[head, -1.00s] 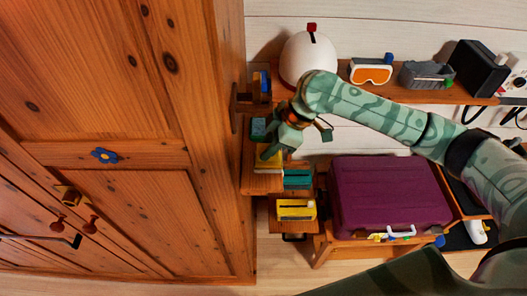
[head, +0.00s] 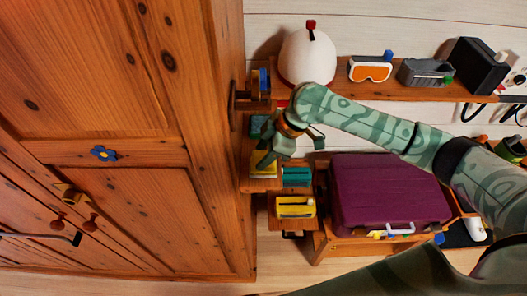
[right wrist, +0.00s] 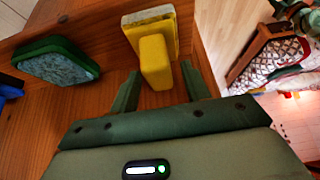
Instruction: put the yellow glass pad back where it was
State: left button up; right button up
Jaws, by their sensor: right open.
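The yellow glass pad (head: 263,171) lies on a small wooden shelf beside the wardrobe, just below my right gripper (head: 272,158). In the right wrist view it shows as a yellow block (right wrist: 154,62) on a pale, yellow-edged plate, standing on wood. My right gripper (right wrist: 161,86) is open there, with one finger on each side of the near end of the block. The pad rests on the shelf; whether the fingers touch it I cannot tell. My left gripper is not in view.
A green pad (right wrist: 57,62) lies left of the yellow one. A teal box (head: 297,177) and a yellow box (head: 295,208) stand on lower steps. A purple suitcase (head: 388,195) is at the right, and the wardrobe (head: 125,220) closes off the left.

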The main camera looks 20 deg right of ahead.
jog(key=v, duration=1.2)
